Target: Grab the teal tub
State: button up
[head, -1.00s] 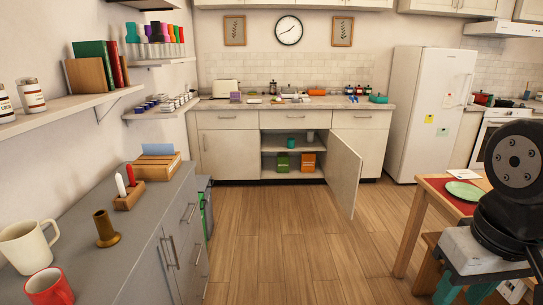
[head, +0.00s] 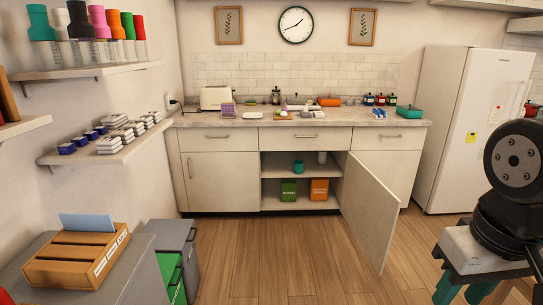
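A low teal tub (head: 410,112) sits on the right end of the back counter, near the fridge. It looks like a shallow rectangular container, small and far off, and nothing is seen touching it. Part of my own arm, black round joints above a grey block with teal struts, shows at the right edge. My gripper itself cannot be made out in this view, and the tub is well away from my arm.
An open cabinet door (head: 370,208) juts into the room below the counter (head: 240,121). A teal cup (head: 299,166) stands inside the cabinet. Blue items (head: 379,114) and small jars (head: 380,99) are beside the tub. A fridge (head: 473,128) stands right. Wooden floor (head: 270,255) ahead is clear.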

aim_at(298, 165)
jog(key=i, duration=3.35)
jog(key=z, duration=0.55)
